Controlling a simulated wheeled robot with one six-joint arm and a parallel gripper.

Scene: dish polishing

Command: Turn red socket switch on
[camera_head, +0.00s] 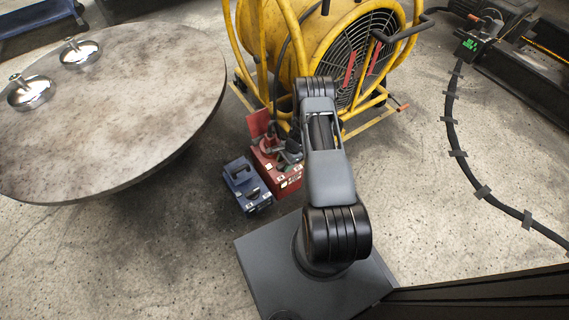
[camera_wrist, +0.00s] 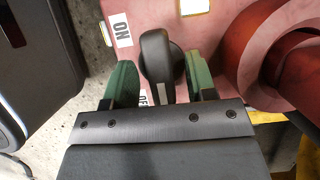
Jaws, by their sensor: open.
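The red socket box (camera_head: 285,181) stands on the floor beside the yellow fan, partly hidden by my arm in the head view. In the wrist view its pale red face (camera_wrist: 215,28) fills the upper middle. A black switch knob (camera_wrist: 157,50) sits on that face, with a white ON label (camera_wrist: 121,30) to its upper left. A second label (camera_wrist: 143,97) below is mostly hidden. My gripper (camera_wrist: 160,66) is open, with one green finger on each side of the knob. I cannot tell whether either finger touches it.
A blue box (camera_head: 246,185) stands just left of the red socket. A large yellow fan (camera_head: 285,50) is behind it. A round table (camera_head: 130,100) with two metal lids is at the left. Red round parts (camera_wrist: 290,75) lie close right of my gripper.

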